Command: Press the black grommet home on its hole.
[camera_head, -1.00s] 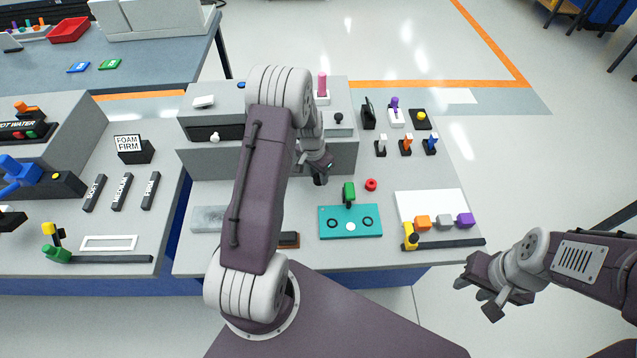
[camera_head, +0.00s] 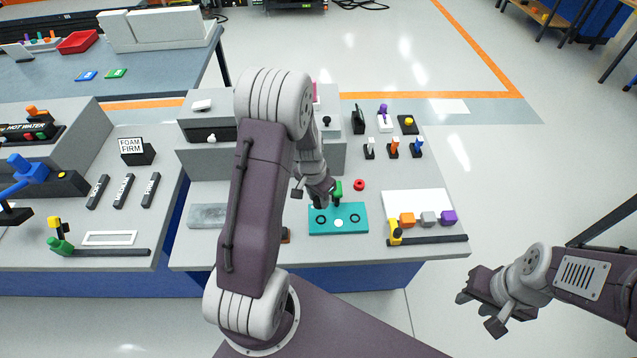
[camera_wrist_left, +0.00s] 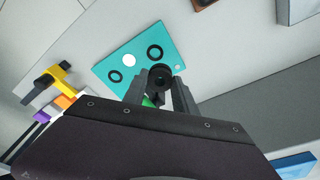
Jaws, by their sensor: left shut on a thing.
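The teal plate (camera_head: 347,230) lies on the bench, with two black rings, left (camera_head: 321,219) and right (camera_head: 355,217), and a white disc (camera_head: 338,223) between them. They also show in the wrist view on the teal plate (camera_wrist_left: 113,64). My left gripper (camera_head: 329,196) is shut at the plate's back edge on a green-and-black piece (camera_head: 339,187). In the wrist view its round black end (camera_wrist_left: 161,77) shows between the fingers, with green below. I cannot tell which black part is the loose grommet. My right gripper (camera_head: 479,311) is open and empty, off the bench's front right.
A red ring (camera_head: 359,184) lies behind the plate. To the right are a yellow piece (camera_head: 395,232) on a black bar and orange, grey and purple cubes. Small upright levers stand at the back right. Grey housings rise behind my left gripper.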

